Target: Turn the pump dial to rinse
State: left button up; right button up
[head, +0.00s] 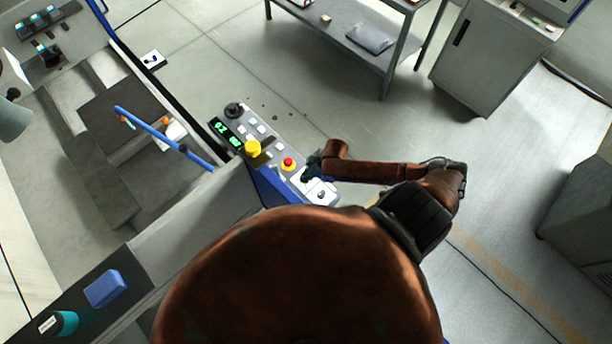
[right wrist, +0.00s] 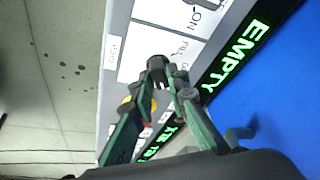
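The pump dial (right wrist: 157,67) is a small black knob on a white label in the right wrist view. My right gripper (right wrist: 160,76) has its two fingertips on either side of it, close against its sides, and looks shut on it. Printing on the label around the dial is partly hidden by the fingers, so I cannot read its setting. In the head view my right gripper (head: 311,170) is small and dark at the near right end of the control panel (head: 273,159), and it hides the dial. My left gripper is not in view.
The panel also carries a black knob (head: 233,110), a yellow knob (head: 253,149), a red button (head: 288,162) and a display reading EMPTY (right wrist: 238,53). A blue pipe (head: 160,135) crosses the machine tank at left. Open floor lies right of the panel.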

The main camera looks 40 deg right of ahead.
jog(key=o, duration=0.3)
jog(key=v, duration=1.2)
jog(key=shift+s+f, duration=0.1)
dwell(0.4)
